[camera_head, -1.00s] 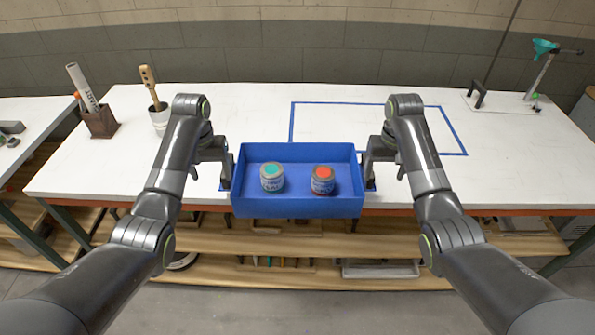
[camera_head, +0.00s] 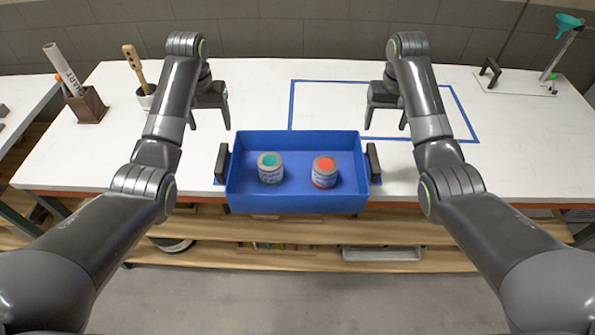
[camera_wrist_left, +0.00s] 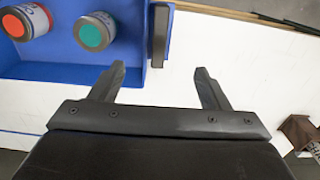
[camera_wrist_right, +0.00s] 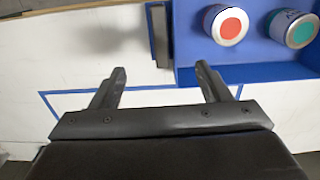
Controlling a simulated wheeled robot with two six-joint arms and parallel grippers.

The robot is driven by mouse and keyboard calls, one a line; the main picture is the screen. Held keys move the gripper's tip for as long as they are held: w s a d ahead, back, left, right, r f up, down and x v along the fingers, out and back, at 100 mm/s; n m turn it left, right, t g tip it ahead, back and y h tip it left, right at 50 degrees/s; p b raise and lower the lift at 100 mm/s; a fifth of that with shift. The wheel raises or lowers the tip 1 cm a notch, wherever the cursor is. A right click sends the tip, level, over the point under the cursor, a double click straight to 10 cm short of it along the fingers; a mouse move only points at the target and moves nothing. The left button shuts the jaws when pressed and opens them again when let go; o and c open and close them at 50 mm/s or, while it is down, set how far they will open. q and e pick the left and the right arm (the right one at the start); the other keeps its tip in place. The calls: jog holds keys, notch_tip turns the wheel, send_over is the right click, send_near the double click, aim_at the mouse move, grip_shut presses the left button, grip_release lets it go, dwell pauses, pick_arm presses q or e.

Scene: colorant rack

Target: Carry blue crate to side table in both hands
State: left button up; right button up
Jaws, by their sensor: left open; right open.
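The blue crate (camera_head: 298,204) is at the front edge of the long white table (camera_head: 490,135); I cannot tell if it overhangs. A can with a green lid (camera_head: 270,168) and one with a red lid (camera_head: 324,171) stand upright in it. A dark handle is on its left side (camera_head: 222,163) and another on its right side (camera_head: 374,162). My left gripper (camera_head: 210,121) is open and empty, behind and apart from the left handle. My right gripper (camera_head: 386,121) is open and empty, behind and apart from the right handle. Both wrist views show nothing between the fingers.
A blue outline (camera_head: 468,123) marks a clear area behind the crate to the right. A brown holder (camera_head: 86,105) and a cup with a brush (camera_head: 146,97) stand at the left. A stand with a green funnel (camera_head: 568,22) is at the back right. Another white table (camera_head: 22,100) is at far left.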

aim_at(223, 164)
pick_arm(q)
jog(key=f, duration=1.7)
jog(key=shift+w+f, duration=0.15)
jog(key=shift+w, duration=0.05)
pick_arm(e)
jog(key=f, duration=1.7)
jog(key=shift+w+f, duration=0.15)
jog(key=shift+w, duration=0.1)
